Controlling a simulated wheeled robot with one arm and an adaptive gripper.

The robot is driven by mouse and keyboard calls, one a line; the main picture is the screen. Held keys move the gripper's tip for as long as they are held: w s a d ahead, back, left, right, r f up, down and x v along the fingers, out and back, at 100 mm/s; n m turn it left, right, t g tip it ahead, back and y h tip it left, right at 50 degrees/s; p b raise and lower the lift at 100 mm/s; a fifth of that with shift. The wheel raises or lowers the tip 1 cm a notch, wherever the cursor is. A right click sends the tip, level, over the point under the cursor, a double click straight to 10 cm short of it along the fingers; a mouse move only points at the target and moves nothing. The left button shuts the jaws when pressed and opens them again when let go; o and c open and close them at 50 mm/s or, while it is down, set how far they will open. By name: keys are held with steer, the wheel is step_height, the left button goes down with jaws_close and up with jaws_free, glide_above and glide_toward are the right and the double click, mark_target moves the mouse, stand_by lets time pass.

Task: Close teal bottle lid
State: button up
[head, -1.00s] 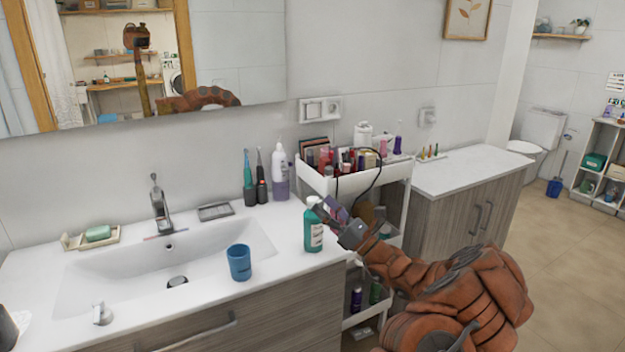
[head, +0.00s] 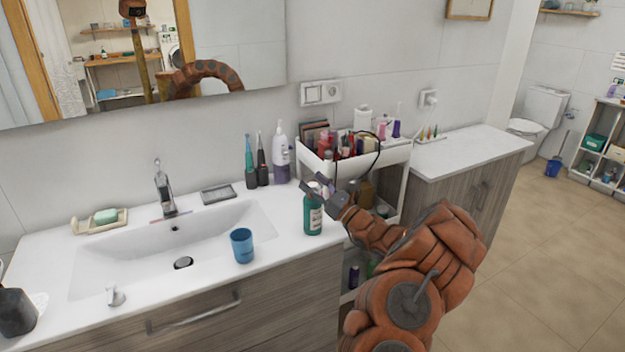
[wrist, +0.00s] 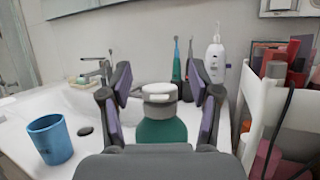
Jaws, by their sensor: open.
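The teal bottle (head: 313,216) stands upright on the counter's right front part, with a pale label. In the wrist view its teal body (wrist: 161,131) is straight ahead, topped by a grey and white lid (wrist: 159,91). I cannot tell whether the lid is fully seated. My gripper (head: 317,187) is at the bottle's top, coming from the right. In the wrist view my gripper (wrist: 159,82) is open, with one finger to each side of the lid and visible gaps between. It holds nothing.
A blue cup (head: 242,246) stands left of the bottle beside the sink basin (head: 130,250). Two toothbrushes and a soap pump bottle (head: 281,160) stand behind. A white cart (head: 393,158) full of cosmetics is close on the right.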

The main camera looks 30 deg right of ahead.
steer(key=shift+w+a+r, duration=0.1)
steer(key=shift+w, duration=0.05)
jaws_close()
stand_by(0.5)
steer(key=shift+b, duration=0.35)
steer(key=shift+f+b, duration=0.25)
steer(key=shift+b, duration=0.15)
steer(key=shift+t+b, duration=0.7)
steer(key=shift+b, duration=0.2)
steer(key=shift+r, duration=0.1)
